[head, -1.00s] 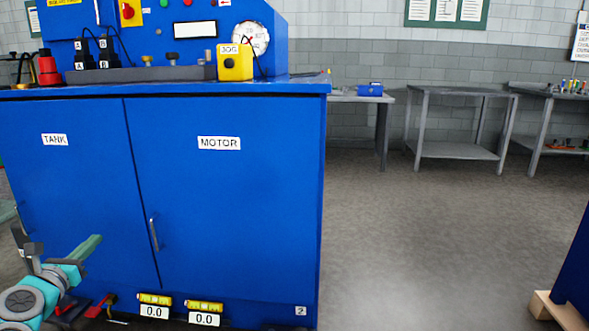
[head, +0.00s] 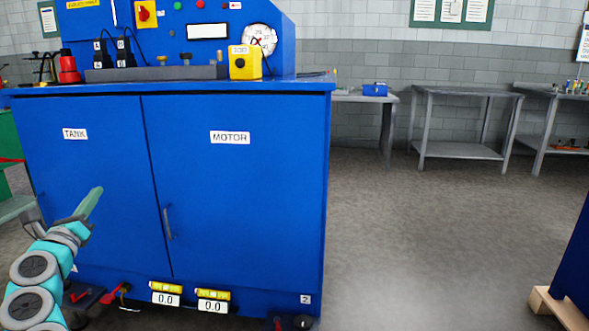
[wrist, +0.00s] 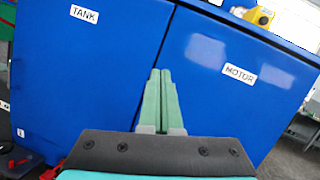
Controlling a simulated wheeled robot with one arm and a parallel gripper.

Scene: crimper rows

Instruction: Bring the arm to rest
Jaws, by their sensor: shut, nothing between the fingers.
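My gripper (head: 92,203) is at the lower left of the head view, at the end of my teal and grey arm. It is in front of the blue cabinet (head: 240,200), near the door labelled TANK. In the wrist view my gripper (wrist: 160,75) has its two green fingers side by side, shut and with nothing between them. They point at the cabinet front (wrist: 120,70), close to the seam between the TANK and MOTOR doors. I cannot tell the exact gap to the doors.
Yellow levels with 0.0 displays (head: 166,298) sit at the cabinet's foot. A yellow JOG box (head: 244,65) stands on top. A grey table (head: 465,92) is at the back right. A blue object on a wooden block (head: 553,308) is at the right edge. The floor between is clear.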

